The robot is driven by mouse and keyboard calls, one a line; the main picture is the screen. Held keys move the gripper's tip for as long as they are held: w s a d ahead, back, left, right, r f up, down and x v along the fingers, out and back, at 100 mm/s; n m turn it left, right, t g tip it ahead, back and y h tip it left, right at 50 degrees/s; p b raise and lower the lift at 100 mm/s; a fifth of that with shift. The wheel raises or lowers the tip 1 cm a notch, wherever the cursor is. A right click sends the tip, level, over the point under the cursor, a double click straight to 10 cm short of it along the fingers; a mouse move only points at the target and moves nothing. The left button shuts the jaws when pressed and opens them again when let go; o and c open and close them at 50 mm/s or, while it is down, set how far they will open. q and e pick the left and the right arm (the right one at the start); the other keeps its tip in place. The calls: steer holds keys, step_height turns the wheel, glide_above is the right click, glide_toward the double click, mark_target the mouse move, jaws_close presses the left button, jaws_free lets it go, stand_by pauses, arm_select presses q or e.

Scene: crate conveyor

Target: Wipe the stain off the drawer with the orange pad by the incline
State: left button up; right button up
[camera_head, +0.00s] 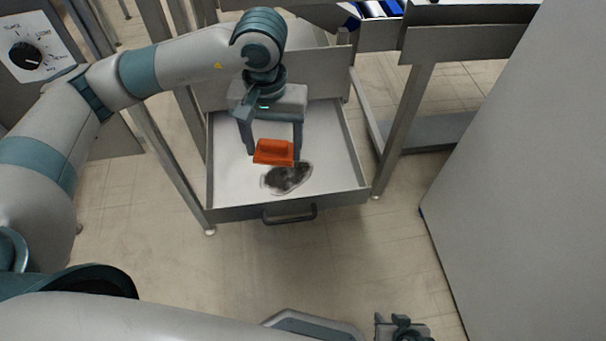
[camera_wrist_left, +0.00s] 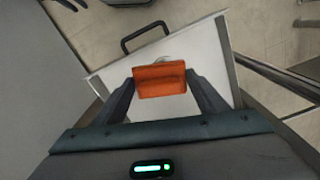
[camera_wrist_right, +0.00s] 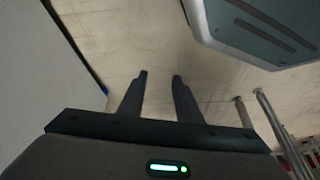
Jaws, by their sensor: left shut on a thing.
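The open drawer (camera_head: 336,150) has a white bottom, grey walls and a dark handle (camera_head: 290,214) at its front. A dark grey stain (camera_head: 287,179) lies on the drawer bottom, near the front and the middle. My left gripper (camera_head: 273,150) is inside the drawer's outline, shut on the orange pad (camera_head: 273,152), just behind the stain. The pad also shows between the fingers in the left wrist view (camera_wrist_left: 160,80), where it hides most of the stain. I cannot tell whether the pad touches the drawer bottom. My right gripper (camera_wrist_right: 159,75) is open and empty above the floor.
A grey panel (camera_head: 520,170) stands at the right. A metal frame with a grey leg (camera_head: 402,125) is right of the drawer. A dial box (camera_head: 35,50) is at the upper left. Blue and white items (camera_head: 376,8) lie at the top. The floor before the drawer is clear.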

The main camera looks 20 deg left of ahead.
arm_select(q)
steer(key=w+d+f+n+b, duration=0.2)
steer(key=d+f+b, duration=0.3)
steer(key=f+b, duration=0.2)
step_height(320, 180, down, 3)
steer(key=shift+w+d+r+n, duration=0.1)
steer(key=shift+w+d+n, duration=0.1)
steer(key=shift+w+n, duration=0.15)
arm_select(e)
steer(key=w+a+r+t+y, duration=0.1)
steer(key=a+r+t, duration=0.1)
steer(key=r, duration=0.5)
steer(key=w+a+r+t+y, duration=0.1)
steer(key=a+r, duration=0.2)
steer(key=r, duration=0.4)
steer(key=shift+w+a+r+t, duration=0.25)
steer(key=shift+w+a+t, duration=0.05)
steer(key=shift+a+t, duration=0.1)
steer(key=shift+y, duration=0.3)
